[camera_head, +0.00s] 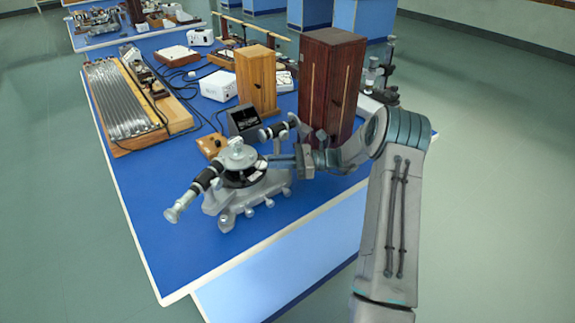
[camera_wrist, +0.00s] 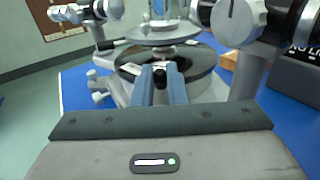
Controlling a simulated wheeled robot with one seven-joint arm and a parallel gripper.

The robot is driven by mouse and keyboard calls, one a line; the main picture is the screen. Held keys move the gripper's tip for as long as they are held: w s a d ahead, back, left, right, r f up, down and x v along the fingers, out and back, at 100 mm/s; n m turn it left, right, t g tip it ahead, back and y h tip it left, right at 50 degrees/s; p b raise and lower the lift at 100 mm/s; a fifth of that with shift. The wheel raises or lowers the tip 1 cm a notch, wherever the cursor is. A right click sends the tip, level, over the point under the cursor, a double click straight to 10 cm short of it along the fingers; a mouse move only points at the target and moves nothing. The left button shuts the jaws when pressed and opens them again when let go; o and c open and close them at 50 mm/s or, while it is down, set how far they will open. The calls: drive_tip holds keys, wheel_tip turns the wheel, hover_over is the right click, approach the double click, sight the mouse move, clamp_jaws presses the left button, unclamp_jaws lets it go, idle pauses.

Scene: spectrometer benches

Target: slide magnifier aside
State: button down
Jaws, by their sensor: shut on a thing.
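The spectrometer (camera_head: 238,212) stands at the near edge of the blue bench, with a round table on top, a dark disc (camera_wrist: 195,66) below it and two telescope-like tubes. My gripper (camera_head: 270,163) reaches in from the right at the disc's height. In the wrist view its two blue-grey fingers (camera_wrist: 162,76) are close together at the disc's near rim. They are shut on a small part, which seems to be the magnifier (camera_wrist: 160,67); the fingers hide most of it. In the head view the magnifier is too small to make out.
One tube (camera_wrist: 238,18) of the spectrometer is close above my fingers on the right. A dark wooden cabinet (camera_head: 330,85), a lighter wooden cabinet (camera_head: 256,80) and a black meter (camera_head: 243,120) stand behind. The bench's near left part (camera_head: 160,240) is clear.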

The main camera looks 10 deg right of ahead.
drive_tip(key=shift+w+r, duration=0.3)
drive_tip(key=shift+w, duration=0.05)
drive_tip(key=c, duration=1.8)
unclamp_jaws()
drive_tip(key=o, duration=0.3)
drive_tip(key=shift+w+a+f, duration=0.1)
drive_tip(key=shift+a+f, duration=0.05)
drive_tip(key=shift+o, duration=0.2)
drive_tip(key=s+d+b, duration=0.1)
drive_tip(key=s+d, duration=0.1)
drive_tip(key=d, duration=1.2)
drive_tip(key=shift+s+b, duration=0.35)
drive_tip(key=shift+b, duration=0.05)
